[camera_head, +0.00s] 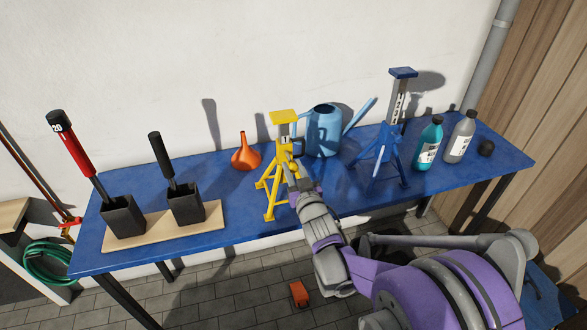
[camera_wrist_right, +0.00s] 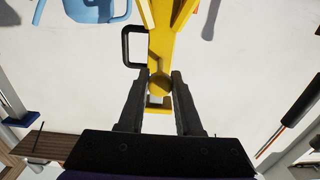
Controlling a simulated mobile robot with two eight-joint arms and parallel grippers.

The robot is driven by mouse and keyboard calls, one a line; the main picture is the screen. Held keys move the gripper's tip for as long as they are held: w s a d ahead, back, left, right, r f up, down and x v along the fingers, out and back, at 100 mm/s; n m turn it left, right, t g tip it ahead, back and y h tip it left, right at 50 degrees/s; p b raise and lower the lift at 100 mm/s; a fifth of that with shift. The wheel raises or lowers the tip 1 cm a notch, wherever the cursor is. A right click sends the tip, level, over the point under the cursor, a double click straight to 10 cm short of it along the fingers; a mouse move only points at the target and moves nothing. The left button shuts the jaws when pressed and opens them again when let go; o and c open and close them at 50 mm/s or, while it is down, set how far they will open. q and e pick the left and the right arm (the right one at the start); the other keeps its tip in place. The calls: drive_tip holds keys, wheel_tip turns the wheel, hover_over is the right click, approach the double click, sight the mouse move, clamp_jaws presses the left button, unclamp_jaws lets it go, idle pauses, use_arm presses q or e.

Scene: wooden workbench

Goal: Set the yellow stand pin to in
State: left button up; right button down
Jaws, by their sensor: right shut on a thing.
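The yellow stand (camera_head: 269,183) stands upright on the blue bench, left of the watering can. Its yellow column fills the top middle of the right wrist view (camera_wrist_right: 172,40). My right gripper (camera_head: 291,172) reaches the front of this stand from below right. In the right wrist view its two dark fingers (camera_wrist_right: 163,82) are closed on a round yellow knob, the stand pin (camera_wrist_right: 160,86). A black loop handle (camera_wrist_right: 126,47) sticks out beside the column. How deep the pin sits is hidden by the fingers. My left gripper is not in view.
A light blue watering can (camera_head: 323,132) stands close behind the yellow stand, with an orange funnel (camera_head: 245,156) to the left. A blue stand (camera_head: 388,150) and bottles (camera_head: 428,145) are to the right. Two black holders with handles (camera_head: 123,217) stand on a wooden board at left.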

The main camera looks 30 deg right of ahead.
sight(290, 162)
drive_tip(key=shift+w, duration=0.1)
idle(0.5)
drive_tip(key=x, duration=0.4)
drive_tip(key=shift+w, duration=0.15)
drive_tip(key=c, duration=0.6)
unclamp_jaws()
drive_tip(key=b+v, duration=0.1)
drive_tip(key=v, duration=1)
drive_tip(key=shift+d, duration=0.1)
